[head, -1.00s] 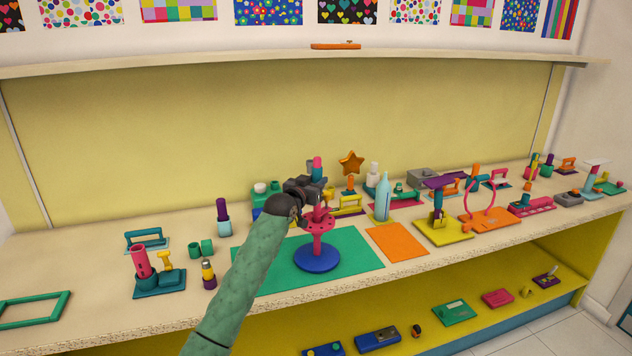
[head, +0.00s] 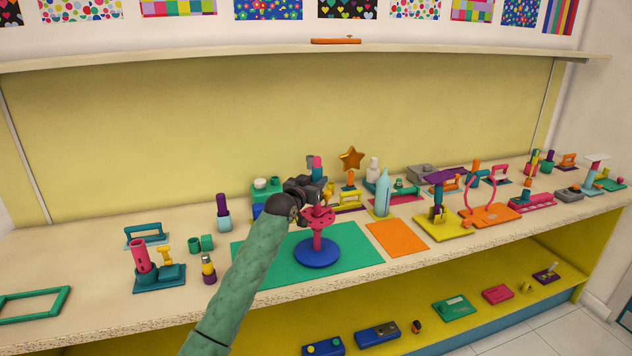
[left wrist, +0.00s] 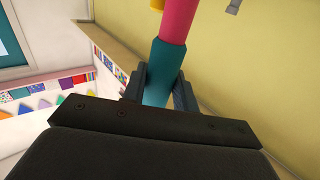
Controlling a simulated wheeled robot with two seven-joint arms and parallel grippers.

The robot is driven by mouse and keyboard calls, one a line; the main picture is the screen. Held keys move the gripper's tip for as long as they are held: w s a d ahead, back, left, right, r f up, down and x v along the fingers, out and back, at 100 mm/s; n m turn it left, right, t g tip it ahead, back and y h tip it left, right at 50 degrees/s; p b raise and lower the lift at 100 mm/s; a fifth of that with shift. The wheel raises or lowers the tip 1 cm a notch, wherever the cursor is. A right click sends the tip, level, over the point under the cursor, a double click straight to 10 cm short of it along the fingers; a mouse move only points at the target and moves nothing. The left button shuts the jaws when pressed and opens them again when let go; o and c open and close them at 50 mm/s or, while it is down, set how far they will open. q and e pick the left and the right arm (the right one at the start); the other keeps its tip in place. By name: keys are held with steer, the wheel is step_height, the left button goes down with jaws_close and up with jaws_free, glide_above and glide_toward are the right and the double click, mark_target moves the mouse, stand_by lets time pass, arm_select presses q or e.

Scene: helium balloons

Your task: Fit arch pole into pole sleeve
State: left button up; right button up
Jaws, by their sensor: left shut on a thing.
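My left gripper (head: 318,188) is shut on an upright pole, taken here as the arch pole, with a pink upper part (head: 317,161). In the left wrist view the fingers (left wrist: 158,90) close around its teal lower part (left wrist: 163,68), with pink (left wrist: 178,20) above. The gripper is just above or behind a stand with a pink holed disc (head: 318,217) on a pink post and a round blue base (head: 317,253). The pole's lower end is hidden by the gripper, so I cannot tell whether it touches the stand. I cannot tell which part is the pole sleeve. My right gripper is not in view.
The stand is on a green mat (head: 265,270), with an orange mat (head: 398,238) to its right. A pink-and-teal holder (head: 158,277) is at left.

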arm_select(q)
steer(key=shift+f, duration=0.2)
steer(key=o, duration=1.2)
steer(key=shift+c, duration=0.2)
steer(key=p+v, duration=0.3)
steer(key=v, duration=0.5)
